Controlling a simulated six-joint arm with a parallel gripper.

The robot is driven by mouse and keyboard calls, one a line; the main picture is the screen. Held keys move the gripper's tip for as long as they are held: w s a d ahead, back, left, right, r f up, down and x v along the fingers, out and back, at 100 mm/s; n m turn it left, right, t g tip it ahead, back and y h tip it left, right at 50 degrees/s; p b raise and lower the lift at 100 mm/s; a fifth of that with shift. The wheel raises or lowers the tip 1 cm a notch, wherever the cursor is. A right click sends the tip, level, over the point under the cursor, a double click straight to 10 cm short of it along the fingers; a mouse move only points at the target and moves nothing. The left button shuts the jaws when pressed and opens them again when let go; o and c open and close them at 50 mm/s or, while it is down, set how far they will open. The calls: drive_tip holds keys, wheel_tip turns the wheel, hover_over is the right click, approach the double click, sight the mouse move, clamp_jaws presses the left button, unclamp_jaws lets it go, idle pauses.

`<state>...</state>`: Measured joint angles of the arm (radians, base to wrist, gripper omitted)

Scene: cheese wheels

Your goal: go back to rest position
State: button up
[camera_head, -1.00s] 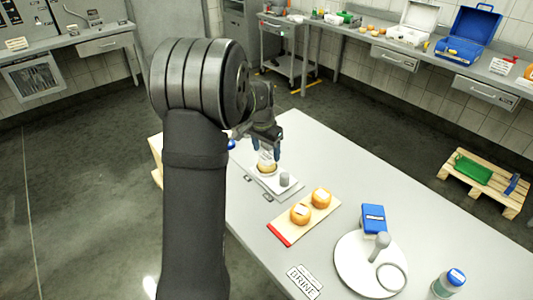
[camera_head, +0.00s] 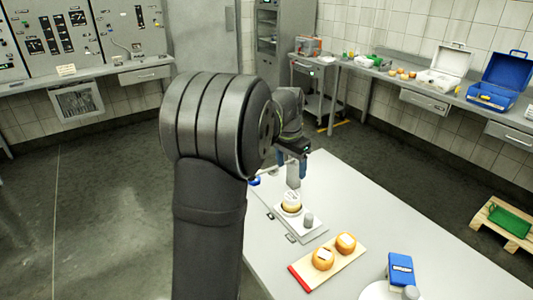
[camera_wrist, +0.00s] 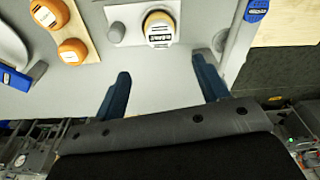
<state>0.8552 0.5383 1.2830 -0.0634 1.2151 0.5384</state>
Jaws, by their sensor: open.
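My gripper (camera_wrist: 161,88) is open and empty in the wrist view, its two blue fingers apart above bare table top. In the head view my gripper (camera_head: 292,166) is at the table's far end, behind my dark arm, which hides part of it. A cheese wheel with a white label (camera_head: 291,204) sits on a pale plate (camera_head: 303,232) next to a grey cylinder (camera_head: 308,220). The labelled wheel also shows in the wrist view (camera_wrist: 159,30), ahead of the fingers and apart from them.
Two orange cheese wheels (camera_head: 323,258) (camera_head: 346,243) sit on a wooden board (camera_head: 308,279) with a red end. A blue box (camera_head: 400,268) stands nearby by a round white plate (camera_head: 375,291).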

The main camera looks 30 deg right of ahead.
sight(292, 195)
drive_tip(key=f, duration=0.3)
drive_tip(key=d+f, duration=0.1)
drive_tip(key=f, duration=0.7)
drive_tip(key=shift+w+d+f, duration=0.1)
drive_tip(key=shift+d+f, duration=0.05)
drive_tip(key=shift+f, duration=0.05)
drive_tip(key=shift+d, duration=0.1)
drive_tip(key=shift+r, duration=1.75)
drive_tip(key=shift+f, duration=0.1)
